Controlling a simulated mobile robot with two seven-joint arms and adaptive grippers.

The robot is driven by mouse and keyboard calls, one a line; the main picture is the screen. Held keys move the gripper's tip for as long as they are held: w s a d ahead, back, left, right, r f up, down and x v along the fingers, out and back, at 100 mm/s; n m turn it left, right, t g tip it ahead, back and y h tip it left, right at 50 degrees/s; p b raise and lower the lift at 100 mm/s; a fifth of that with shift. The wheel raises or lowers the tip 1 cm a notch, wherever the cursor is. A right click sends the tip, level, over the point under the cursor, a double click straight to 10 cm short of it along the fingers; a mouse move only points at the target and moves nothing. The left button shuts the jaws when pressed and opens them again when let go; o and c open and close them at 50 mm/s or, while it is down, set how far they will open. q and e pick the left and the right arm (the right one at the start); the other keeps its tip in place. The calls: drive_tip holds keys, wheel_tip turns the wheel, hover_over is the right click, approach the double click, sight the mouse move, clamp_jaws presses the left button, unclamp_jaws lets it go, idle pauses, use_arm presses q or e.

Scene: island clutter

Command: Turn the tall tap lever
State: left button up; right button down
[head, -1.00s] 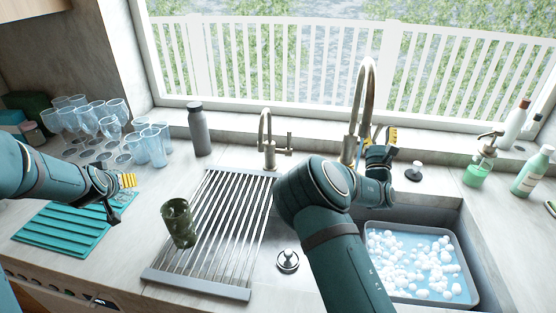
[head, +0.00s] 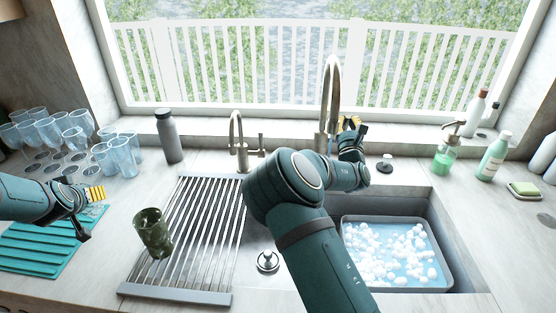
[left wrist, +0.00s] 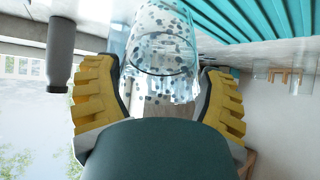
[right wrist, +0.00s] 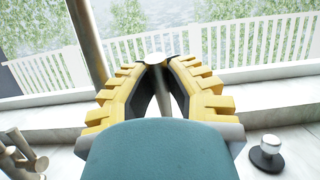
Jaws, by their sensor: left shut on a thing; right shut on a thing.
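The tall tap (head: 331,92) stands behind the sink, its spout curving up in front of the window. My right gripper (head: 350,122) is just right of its column. In the right wrist view the fingers close around the tall tap lever (right wrist: 154,60), whose round end shows between the fingertips. The tap's column rises at the left of that view. My left gripper (head: 97,193) is above the teal mat at the left. In the left wrist view a clear glass (left wrist: 162,55) is between its fingers; the glass is hard to make out in the head view.
A smaller tap (head: 237,130) stands left of the tall one. A dark green cup (head: 152,232) is on the drying rack (head: 190,298). Several glasses (head: 124,152) and a grey bottle (head: 168,136) stand left. Soap bottles (head: 446,147) stand right, near a foamy basin (head: 447,272).

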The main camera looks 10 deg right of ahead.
drive_tip(key=shift+w+d+r+g+y, duration=0.15)
drive_tip(key=shift+w+d+g+y, duration=0.1)
drive_tip(key=shift+w+g, duration=0.6)
drive_tip(key=shift+w+d+r+g+y, duration=0.2)
drive_tip(key=shift+w+g, duration=0.35)
drive_tip(key=shift+g, duration=0.5)
drive_tip(key=shift+w+y, duration=0.1)
drive_tip(key=shift+y, duration=0.15)
drive_tip(key=c, duration=1.3)
unclamp_jaws()
drive_tip(key=shift+a, duration=0.1)
drive_tip(key=shift+f, duration=0.1)
drive_tip(key=shift+s+f, duration=0.15)
drive_tip(key=shift+s, duration=0.05)
drive_tip(key=shift+s+a+f+t, duration=0.15)
drive_tip(key=shift+s+t, duration=0.35)
drive_tip(key=shift+t, duration=0.3)
drive_tip(key=shift+s+a+t+h, duration=0.2)
drive_tip(key=shift+s+t+h, duration=0.5)
drive_tip(key=shift+s+t, duration=0.4)
